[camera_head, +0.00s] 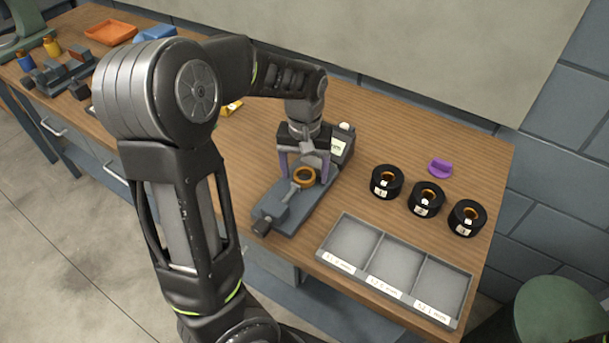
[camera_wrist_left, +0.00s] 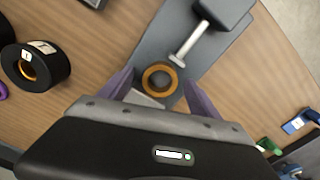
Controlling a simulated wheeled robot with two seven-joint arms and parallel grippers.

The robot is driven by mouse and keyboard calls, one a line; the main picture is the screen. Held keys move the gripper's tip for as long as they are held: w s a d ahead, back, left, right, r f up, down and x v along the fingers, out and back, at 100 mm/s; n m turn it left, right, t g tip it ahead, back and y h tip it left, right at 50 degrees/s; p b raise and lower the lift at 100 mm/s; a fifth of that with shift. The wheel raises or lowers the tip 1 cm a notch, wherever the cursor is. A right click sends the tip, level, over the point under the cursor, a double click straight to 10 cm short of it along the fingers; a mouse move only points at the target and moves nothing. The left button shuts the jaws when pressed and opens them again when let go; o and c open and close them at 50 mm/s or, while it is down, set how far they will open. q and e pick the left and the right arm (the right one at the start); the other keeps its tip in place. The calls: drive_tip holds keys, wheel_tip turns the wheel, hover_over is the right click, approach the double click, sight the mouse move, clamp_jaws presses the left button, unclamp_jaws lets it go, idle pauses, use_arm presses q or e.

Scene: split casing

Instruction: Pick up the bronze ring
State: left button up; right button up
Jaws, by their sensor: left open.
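The bronze ring (camera_head: 304,177) sits on a grey fixture (camera_head: 290,205) on the workbench, at the end of a metal rod. My left gripper (camera_head: 304,175) is open over it, with one purple finger on each side of the ring. In the left wrist view the ring (camera_wrist_left: 160,78) lies between the two fingertips (camera_wrist_left: 160,92), with a visible gap to each finger. A dark round centre shows inside the ring. My right gripper is not in view.
Several black numbered cylinders (camera_head: 426,199) stand to the right, with a purple piece (camera_head: 440,168) behind them. A grey three-compartment tray (camera_head: 402,259) lies at the front right, empty.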

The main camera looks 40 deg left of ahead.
use_arm(q)
drive_tip(key=shift+c, duration=0.5)
clamp_jaws()
idle(0.6)
